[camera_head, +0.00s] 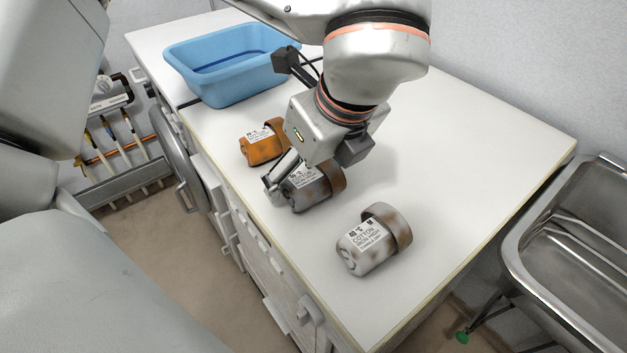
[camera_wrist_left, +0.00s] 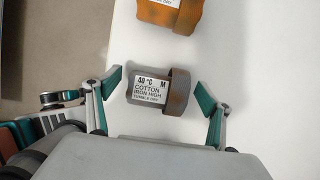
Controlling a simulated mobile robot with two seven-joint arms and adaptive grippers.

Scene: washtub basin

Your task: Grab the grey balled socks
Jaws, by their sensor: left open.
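The grey balled socks (camera_head: 318,190) have a brown-stained cuff and a white care label. They lie on the white worktop between an orange pair and a paler pair. My left gripper (camera_head: 301,176) points down over them and partly hides them. In the left wrist view the grey socks (camera_wrist_left: 150,90) sit between the two spread fingers of my left gripper (camera_wrist_left: 158,85), with a gap visible on each side. The gripper is open and holds nothing. I cannot tell how far above the worktop the fingertips are. My right gripper is not in view.
Orange balled socks (camera_head: 260,147) lie just behind the grey ones. Pale, brown-stained balled socks (camera_head: 370,245) lie nearer the front. A blue washtub (camera_head: 232,88) stands at the back left. A metal sink (camera_head: 570,255) is at the right. The worktop's right part is clear.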

